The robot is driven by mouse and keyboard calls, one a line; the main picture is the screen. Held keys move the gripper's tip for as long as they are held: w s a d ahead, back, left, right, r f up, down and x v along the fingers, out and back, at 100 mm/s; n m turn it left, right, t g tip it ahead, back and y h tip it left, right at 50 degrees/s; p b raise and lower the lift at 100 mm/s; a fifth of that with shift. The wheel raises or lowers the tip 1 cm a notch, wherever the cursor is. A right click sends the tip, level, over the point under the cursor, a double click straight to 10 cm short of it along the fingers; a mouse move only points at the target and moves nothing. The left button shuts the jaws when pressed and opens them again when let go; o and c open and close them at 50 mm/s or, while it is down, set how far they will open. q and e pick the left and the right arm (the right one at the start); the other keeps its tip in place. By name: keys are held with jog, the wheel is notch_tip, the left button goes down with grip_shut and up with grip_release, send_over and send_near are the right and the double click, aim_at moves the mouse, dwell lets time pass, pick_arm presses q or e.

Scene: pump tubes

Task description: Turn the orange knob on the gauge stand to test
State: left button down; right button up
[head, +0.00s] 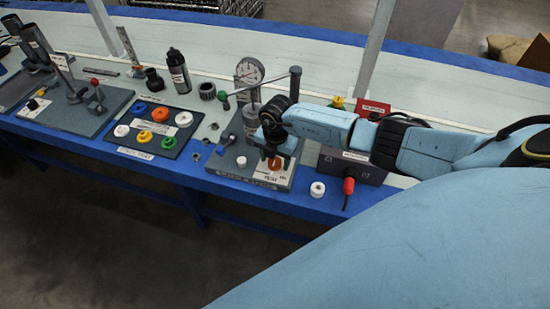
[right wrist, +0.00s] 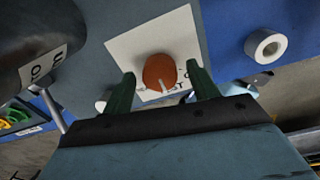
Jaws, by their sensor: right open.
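The gauge stand is a grey base (head: 222,164) with a round white dial gauge (head: 249,70) on a post and a lever with a green tip. The orange knob (head: 275,163) sits on a white label card at its front right. In the right wrist view the knob (right wrist: 158,68) has a small pale pointer on its lower side, and the card's lettering is mostly hidden. My right gripper (head: 275,155) is above the knob. Its two green fingers (right wrist: 160,74) are open, one on each side of the knob, with gaps visible. My left gripper is not in view.
A white ring (head: 317,188) and a dark box with a red-capped plug (head: 348,187) stand to the right. A tray of coloured rings (head: 172,146) and a black bottle (head: 178,70) are to the left. The blue table edge runs close in front.

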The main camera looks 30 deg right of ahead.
aim_at(276, 162)
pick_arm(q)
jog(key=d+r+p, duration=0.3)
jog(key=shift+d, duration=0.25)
pick_arm(e)
notch_tip(276, 162, up, 13)
jog(key=shift+s+r, duration=0.15)
jog(key=shift+r, duration=0.05)
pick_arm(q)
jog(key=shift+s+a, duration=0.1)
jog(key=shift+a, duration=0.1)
pick_arm(e)
jog(key=shift+d, duration=0.1)
